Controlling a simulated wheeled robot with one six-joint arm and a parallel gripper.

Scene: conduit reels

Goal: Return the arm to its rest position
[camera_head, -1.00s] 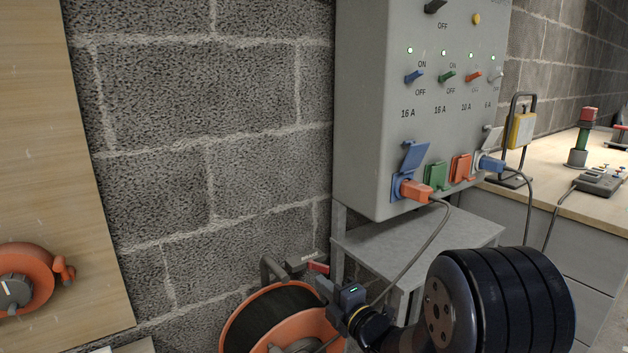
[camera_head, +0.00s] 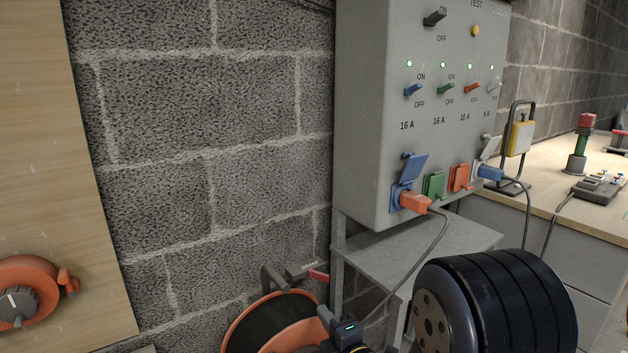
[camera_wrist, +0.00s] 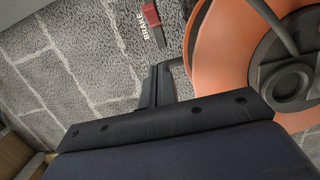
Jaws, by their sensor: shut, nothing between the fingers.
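My gripper (camera_head: 325,315) is low in the head view, in front of the orange conduit reel, and partly cut off by the frame's bottom edge. In the wrist view my gripper (camera_wrist: 158,88) has its two dark fingers together, with nothing between them. The orange reel (camera_head: 238,329) with a dark wound core stands by the block wall. It also fills the right of the wrist view (camera_wrist: 205,58), beside the fingers. A red brake tag (camera_head: 318,276) sits above the reel; its BRAKE lettering shows in the wrist view (camera_wrist: 149,20).
A grey switch panel (camera_head: 365,130) hangs on the wall, with an orange plug (camera_head: 414,202) and a blue plug (camera_head: 490,173) in its sockets. A cable runs down from the orange plug behind my arm. A grey stand (camera_head: 420,248) and a wooden workbench (camera_head: 550,190) are at right.

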